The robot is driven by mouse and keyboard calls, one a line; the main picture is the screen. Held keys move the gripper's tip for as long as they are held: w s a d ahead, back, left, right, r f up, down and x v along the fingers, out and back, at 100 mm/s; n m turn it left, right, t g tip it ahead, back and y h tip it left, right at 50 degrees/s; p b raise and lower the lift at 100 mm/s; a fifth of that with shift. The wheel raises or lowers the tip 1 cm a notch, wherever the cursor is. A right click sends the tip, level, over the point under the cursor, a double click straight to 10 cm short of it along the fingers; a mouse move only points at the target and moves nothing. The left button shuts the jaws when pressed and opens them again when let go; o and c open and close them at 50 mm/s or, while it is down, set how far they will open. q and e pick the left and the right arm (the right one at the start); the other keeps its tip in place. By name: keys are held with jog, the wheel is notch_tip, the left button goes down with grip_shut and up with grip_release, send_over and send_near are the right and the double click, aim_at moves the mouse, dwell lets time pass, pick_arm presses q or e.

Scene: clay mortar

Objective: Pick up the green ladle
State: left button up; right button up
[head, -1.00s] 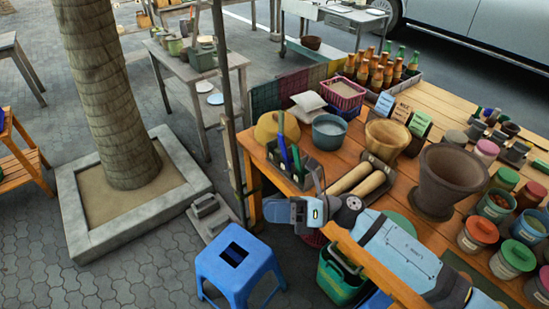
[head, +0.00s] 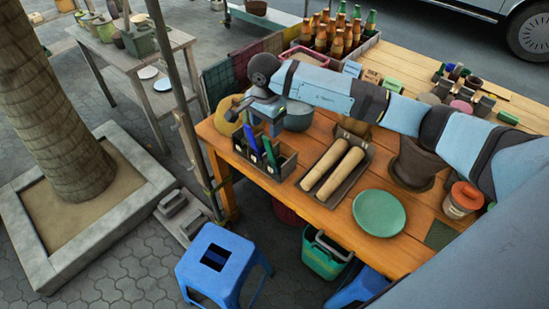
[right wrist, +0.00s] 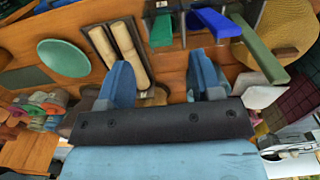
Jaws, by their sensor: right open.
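A dark caddy (head: 283,166) on the table's near left corner holds upright utensils. A green handle (head: 268,152), likely the green ladle, stands beside a blue handle (head: 252,142). The green handle also shows in the right wrist view (right wrist: 161,30), with the blue one (right wrist: 217,24) and an olive-green bar (right wrist: 258,48) to its right. The ladle's lower end is hidden. My right gripper (head: 255,127) is above and behind the caddy, partly overlapping the handles in view. Its two fingers (right wrist: 162,65) are apart and nothing is seen between them. My left gripper is out of view.
Right of the caddy, a tray (head: 369,160) holds two tan rolls, with a green plate (head: 380,213) beyond. A grey-blue bowl (head: 298,118) and a tan woven item (head: 229,119) stand close behind the gripper. A blue stool (head: 222,262) is below the table edge.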

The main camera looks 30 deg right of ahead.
aim_at(268, 149)
notch_tip(268, 149, down, 3)
jog(key=shift+w+f, duration=0.1)
jog(key=shift+f, duration=0.05)
jog(key=f+p, duration=0.1)
jog(key=f, duration=0.1)
jog(key=f+p, duration=0.1)
jog(key=f, duration=0.1)
jog(key=shift+d+f, duration=0.2)
jog(key=shift+f, duration=0.45)
grip_shut()
jog(key=shift+r, duration=0.1)
notch_tip(268, 149, up, 20)
jog(key=b, duration=0.3)
